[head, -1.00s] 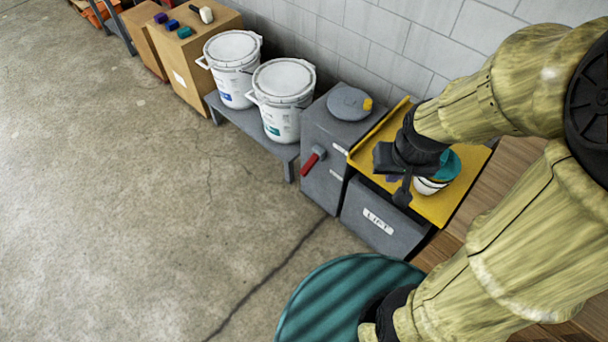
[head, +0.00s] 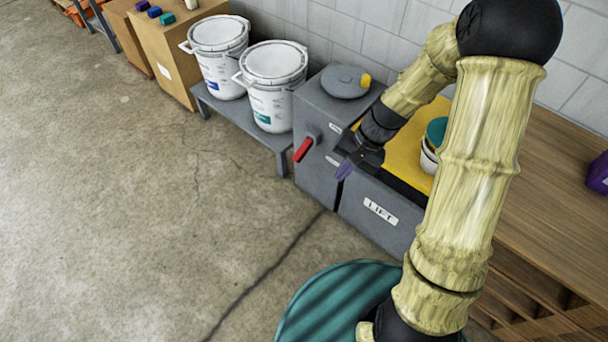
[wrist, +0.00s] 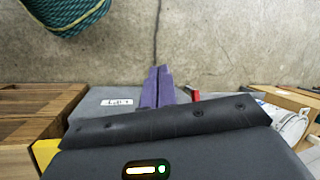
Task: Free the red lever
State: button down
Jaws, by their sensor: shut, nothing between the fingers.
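The red lever (head: 303,150) sticks out from the front of a grey cabinet (head: 318,186). It slants down to the left from a dark pivot. Part of it shows in the wrist view (wrist: 195,96), just right of my fingers. My gripper (head: 345,170) is shut and empty, its purple fingers together, in front of the cabinet and to the right of the lever. The fingers also show in the wrist view (wrist: 161,72). They look apart from the lever. I cannot tell what, if anything, holds the lever.
A round grey object with a yellow knob (head: 345,81) sits on the cabinet. Right of the cabinet is a grey box labelled LIFT (head: 378,222), with a yellow tray (head: 400,163) and a teal-lidded tub (head: 430,150) above. White buckets (head: 272,85) stand left. Floor in front is clear.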

aim_at(304, 149)
jog(key=w+a+f+m+y+b, duration=0.25)
jog(key=w+f+b, duration=0.2)
jog(key=f, duration=0.35)
jog(key=w+a+f+m+y+b, duration=0.1)
jog(key=w+a+f+y+b, duration=0.3)
jog(key=f, duration=0.4)
jog(key=w+a+f+m+y+b, duration=0.2)
jog(key=f+y+b, duration=0.1)
jog(key=f+b, duration=0.4)
jog(key=w+d+f+m+t+y+b, duration=0.1)
jog(key=w+d+f+m+t+b, duration=0.2)
jog(key=w+f+m+t+b, duration=0.2)
jog(key=w+d+f+m+t+y+b, duration=0.2)
jog(key=w+f+m+t+b, duration=0.3)
jog(key=f, duration=0.5)
jog(key=shift+w+d+f+t+b, duration=0.45)
jog(key=shift+w+d+t, duration=0.15)
jog(key=shift+w+t, duration=0.65)
jog(key=shift+a, duration=0.1)
jog(key=b+x, duration=0.4)
jog(key=x, duration=0.6)
jog(key=shift+r, duration=0.15)
